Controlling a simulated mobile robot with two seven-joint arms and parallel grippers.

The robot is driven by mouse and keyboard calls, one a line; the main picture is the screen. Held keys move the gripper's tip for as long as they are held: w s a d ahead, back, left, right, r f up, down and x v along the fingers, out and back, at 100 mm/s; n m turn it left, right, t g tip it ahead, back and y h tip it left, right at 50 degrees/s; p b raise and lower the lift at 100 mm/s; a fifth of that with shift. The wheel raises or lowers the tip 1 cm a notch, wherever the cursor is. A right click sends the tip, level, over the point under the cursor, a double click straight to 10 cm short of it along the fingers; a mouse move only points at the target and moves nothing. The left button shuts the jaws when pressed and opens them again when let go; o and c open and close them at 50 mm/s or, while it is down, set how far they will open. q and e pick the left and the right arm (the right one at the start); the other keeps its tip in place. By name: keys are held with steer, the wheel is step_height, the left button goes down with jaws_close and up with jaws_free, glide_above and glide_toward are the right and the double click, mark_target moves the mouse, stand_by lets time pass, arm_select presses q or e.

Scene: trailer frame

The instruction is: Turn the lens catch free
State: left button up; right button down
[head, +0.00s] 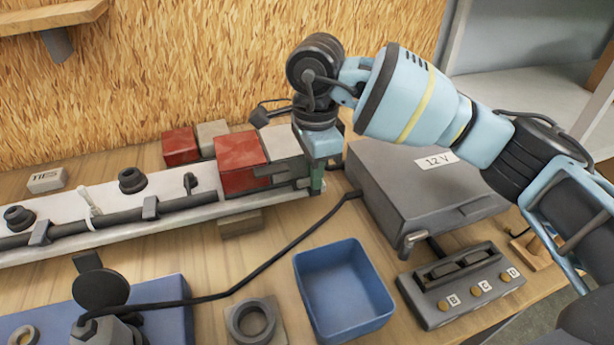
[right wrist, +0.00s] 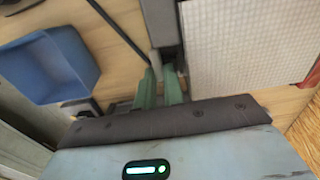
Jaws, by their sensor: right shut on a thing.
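The trailer lamp has a red lens (head: 241,164) and a pale lens part (head: 281,141) at the right end of the white rail (head: 110,215). The lens catch (head: 277,170) is a dark grey bar across the front of these lenses. My right gripper (head: 316,182) points down at the rail's right end, its green fingers beside the pale part. In the right wrist view, the green fingers (right wrist: 161,86) are shut on a small grey tab (right wrist: 155,63), apparently the catch's end. The fingers partly hide it, so its turn angle is unclear. My left gripper is out of view.
A grey 12 V box (head: 420,190) stands right of the rail, with a switch panel (head: 465,287) in front. An empty blue bin (head: 343,291) sits in front; a black cable (head: 262,268) passes left of it. A red block (head: 180,147) stands behind the rail.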

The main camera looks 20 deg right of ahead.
steer(key=shift+f+n, duration=0.1)
steer(key=shift+n, duration=1)
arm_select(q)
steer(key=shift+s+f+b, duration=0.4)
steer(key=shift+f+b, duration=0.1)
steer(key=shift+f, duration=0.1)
arm_select(e)
steer(key=n, duration=0.3)
steer(key=n+b, duration=0.1)
steer(key=n, duration=0.2)
steer(key=shift+n, duration=0.4)
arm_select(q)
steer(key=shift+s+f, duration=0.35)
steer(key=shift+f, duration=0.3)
arm_select(e)
steer(key=shift+n, duration=0.7)
steer(key=shift+a, duration=0.1)
